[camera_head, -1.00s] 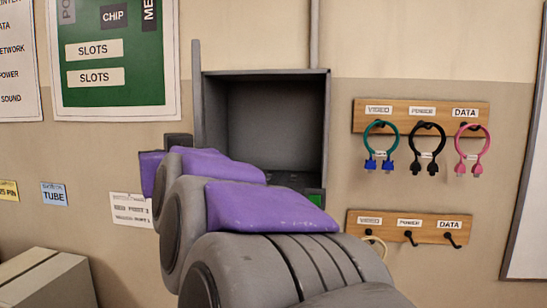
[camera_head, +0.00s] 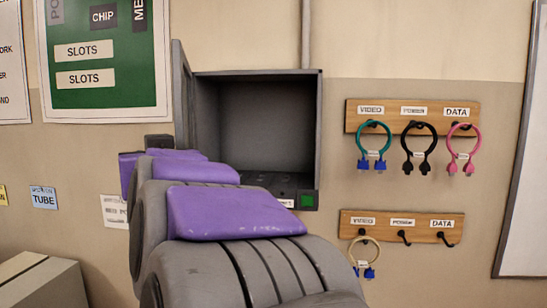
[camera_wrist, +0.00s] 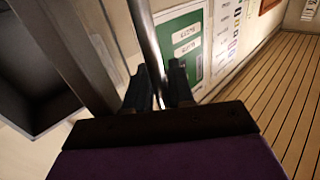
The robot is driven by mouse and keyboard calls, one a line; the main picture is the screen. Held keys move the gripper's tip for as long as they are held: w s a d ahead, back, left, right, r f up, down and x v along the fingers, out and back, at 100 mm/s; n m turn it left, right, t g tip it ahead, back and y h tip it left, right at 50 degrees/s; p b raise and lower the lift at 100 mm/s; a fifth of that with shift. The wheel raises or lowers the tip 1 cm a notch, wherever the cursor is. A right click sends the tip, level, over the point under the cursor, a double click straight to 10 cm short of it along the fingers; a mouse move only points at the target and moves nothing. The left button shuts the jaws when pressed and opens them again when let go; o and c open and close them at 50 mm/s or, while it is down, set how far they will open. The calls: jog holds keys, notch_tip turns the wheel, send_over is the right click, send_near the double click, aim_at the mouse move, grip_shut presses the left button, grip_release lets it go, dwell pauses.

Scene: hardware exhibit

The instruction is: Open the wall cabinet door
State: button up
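The wall cabinet (camera_head: 320,130) is a grey box, its front open and its dark inside empty-looking. Its grey door (camera_head: 182,95) stands swung out at the left side, seen nearly edge-on. My purple and grey arm covers the lower left of the cabinet. In the wrist view, my gripper (camera_wrist: 159,72) has two dark fingers spread apart. A narrow grey upright strip (camera_wrist: 150,38), which looks like the door's edge, runs down to between them; I cannot tell whether they touch it. The cabinet's opening (camera_wrist: 35,75) lies to the left of the fingers. The fingertips are hidden in the head view.
A green board (camera_head: 105,60) hangs left of the door. Two wooden hook racks, upper (camera_head: 390,108) and lower (camera_head: 400,218), hold looped cables on the right. A grey box (camera_head: 40,285) stands at the lower left.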

jog(key=v, duration=1.1)
jog(key=shift+s+d, duration=0.15)
jog(key=shift+s, duration=0.25)
jog(key=shift+f, duration=0.1)
jog(key=shift+c, duration=0.3)
